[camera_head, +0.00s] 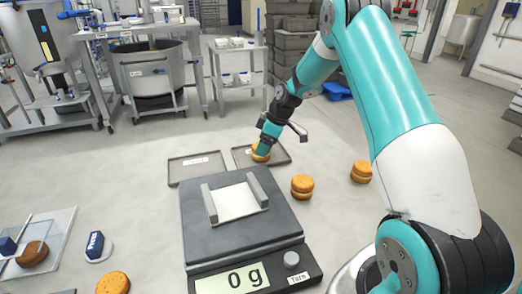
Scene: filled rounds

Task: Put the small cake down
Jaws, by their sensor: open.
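A round orange-brown filled cake (261,156) is at the right-hand dark tray (284,155), behind the scale. My gripper (264,147) points down right at this cake, with its jaws open. The fingertips hide part of the cake, and I cannot tell whether they still touch it. The cake appears to rest on the tray. Two similar cakes stand apart on the table, one right of the scale (302,188) and one farther right (361,172). Another cake (113,284) is at the front left.
A scale (247,235) reading 0 g, with a pale holder on its plate, stands centrally. A labelled tray (197,169) left of mine is empty. A clear board (58,232) with a brown round and a blue-topped block (96,247) are at left.

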